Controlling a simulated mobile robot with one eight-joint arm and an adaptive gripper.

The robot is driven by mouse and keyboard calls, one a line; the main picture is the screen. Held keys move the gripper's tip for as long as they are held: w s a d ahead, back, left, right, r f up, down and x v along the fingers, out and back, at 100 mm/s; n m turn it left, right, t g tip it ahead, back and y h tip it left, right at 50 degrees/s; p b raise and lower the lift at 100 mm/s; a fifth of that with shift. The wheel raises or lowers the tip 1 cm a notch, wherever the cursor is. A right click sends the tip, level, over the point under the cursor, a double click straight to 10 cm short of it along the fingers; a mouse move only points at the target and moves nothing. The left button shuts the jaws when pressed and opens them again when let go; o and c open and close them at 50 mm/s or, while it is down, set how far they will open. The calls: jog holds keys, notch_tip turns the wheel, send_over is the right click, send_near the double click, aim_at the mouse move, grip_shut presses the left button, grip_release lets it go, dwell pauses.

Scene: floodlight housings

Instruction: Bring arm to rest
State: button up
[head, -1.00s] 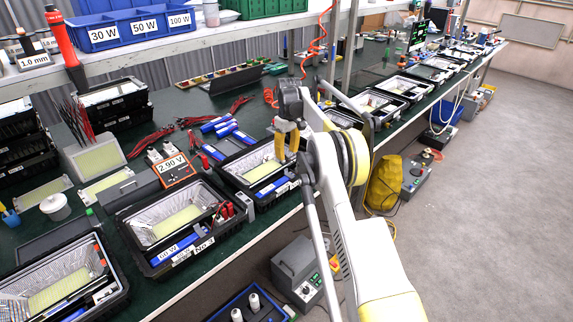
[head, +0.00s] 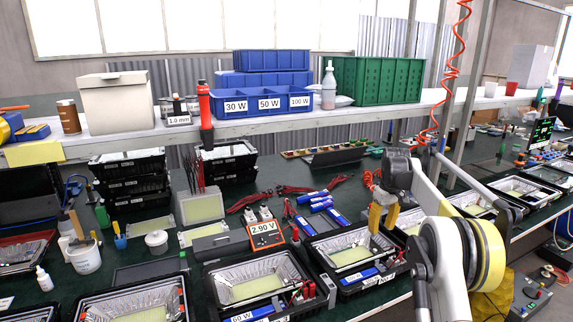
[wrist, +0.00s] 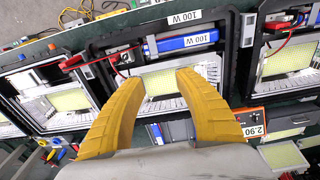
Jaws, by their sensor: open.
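My gripper (head: 383,218) has yellow fingers and hangs over a floodlight housing (head: 312,245) on the green bench in the head view. The wrist view shows the two yellow fingers (wrist: 158,80) spread apart with nothing between them. Beneath them lies a housing (wrist: 105,58) with a silver reflector, a yellow LED panel and a blue driver (wrist: 187,42) marked 100 W. The fingers appear to be above the housing; I cannot tell the exact gap. My arm hides part of the bench at the right in the head view.
A shelf (head: 350,112) with blue bins (head: 262,102) and a green crate (head: 375,80) runs above the bench. An orange coiled hose (head: 447,85) hangs near my arm. A meter reading 2.90 V (head: 265,233) and more housings (head: 258,278) stand to the left.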

jog(key=s+a+r+m+t, duration=0.1)
jog(key=s+a+r+t, duration=0.1)
jog(key=s+a+r, duration=0.6)
jog(key=s+a+r+m+t, duration=0.1)
jog(key=s+a+r, duration=0.3)
jog(key=s+r, duration=0.65)
jog(key=s+a+f+t, duration=0.1)
jog(key=s+a+f, duration=0.1)
jog(key=s, duration=0.6)
jog(key=s+a+f+m+t, duration=0.1)
jog(key=s+f, duration=0.3)
jog(key=s, duration=0.5)
jog(key=s+a+f+t, duration=0.1)
jog(key=s+f, duration=0.3)
jog(key=s, duration=0.4)
jog(key=shift+s+a+m, duration=0.3)
jog(key=shift+a+m, duration=0.1)
jog(key=shift+a, duration=0.5)
